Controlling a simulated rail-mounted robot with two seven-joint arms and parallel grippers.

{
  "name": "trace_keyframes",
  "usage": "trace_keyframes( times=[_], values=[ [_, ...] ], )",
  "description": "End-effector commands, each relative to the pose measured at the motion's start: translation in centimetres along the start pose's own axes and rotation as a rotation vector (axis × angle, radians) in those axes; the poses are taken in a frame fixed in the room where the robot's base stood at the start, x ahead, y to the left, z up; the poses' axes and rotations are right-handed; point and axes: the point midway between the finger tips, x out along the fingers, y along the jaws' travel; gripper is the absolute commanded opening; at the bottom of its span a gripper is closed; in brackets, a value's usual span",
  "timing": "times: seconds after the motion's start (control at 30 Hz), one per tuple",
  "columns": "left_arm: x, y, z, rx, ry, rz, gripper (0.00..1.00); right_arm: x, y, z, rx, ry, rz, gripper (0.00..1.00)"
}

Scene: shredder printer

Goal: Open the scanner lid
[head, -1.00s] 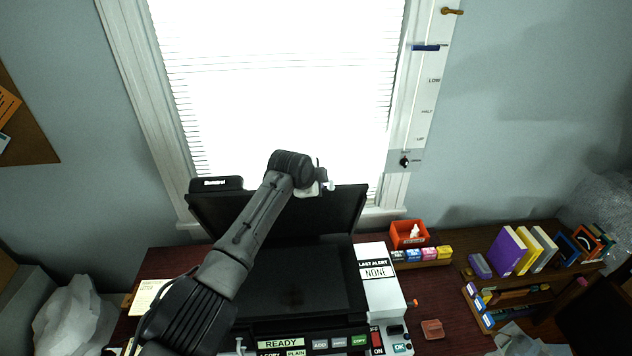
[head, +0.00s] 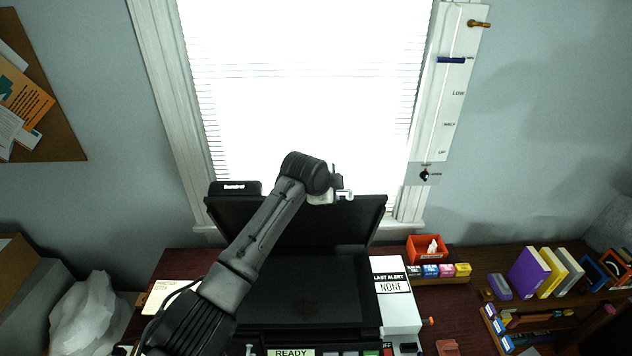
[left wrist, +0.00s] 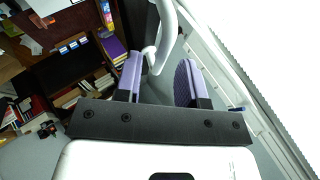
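The black scanner lid (head: 360,212) stands raised and tilted back in front of the window, with the dark scanner bed (head: 320,290) exposed below it. My left arm crosses in front of the lid and hides part of it. My left gripper (head: 342,195) is at the lid's upper edge, right of its middle; I cannot tell whether it touches the lid. In the left wrist view, the two purple finger pads of the left gripper (left wrist: 161,66) are apart. A curved white piece shows near them; I cannot tell what it belongs to. My right gripper is not in view.
The window (head: 300,80) is close behind the lid. A white box marked "LAST ALERT NONE" (head: 397,310) is right of the scanner. An orange bin (head: 427,247) and small colored cartridges stand farther right. Books (head: 540,270) stand at the right; a pale bag (head: 80,315) is at left.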

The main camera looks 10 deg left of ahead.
Motion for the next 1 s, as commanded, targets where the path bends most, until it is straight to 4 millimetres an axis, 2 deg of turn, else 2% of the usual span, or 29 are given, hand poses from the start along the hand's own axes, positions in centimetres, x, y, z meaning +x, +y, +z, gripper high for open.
trace_keyframes(
  times=[0.4, 0.6, 0.8, 1.0],
  values=[
    [-6.6, 0.1, 0.1, 0.000, 0.001, -0.003, 0.37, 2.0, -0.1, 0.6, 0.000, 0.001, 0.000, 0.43],
    [-9.3, 0.0, 0.1, -0.001, 0.001, -0.002, 0.37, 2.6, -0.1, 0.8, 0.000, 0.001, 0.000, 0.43],
    [-10.6, 0.0, 0.1, -0.001, 0.000, 0.000, 0.37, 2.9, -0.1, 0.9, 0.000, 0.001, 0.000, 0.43],
    [-10.9, 0.0, 0.0, -0.001, 0.000, 0.001, 0.37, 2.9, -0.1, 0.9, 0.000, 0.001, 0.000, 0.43]
  ],
)
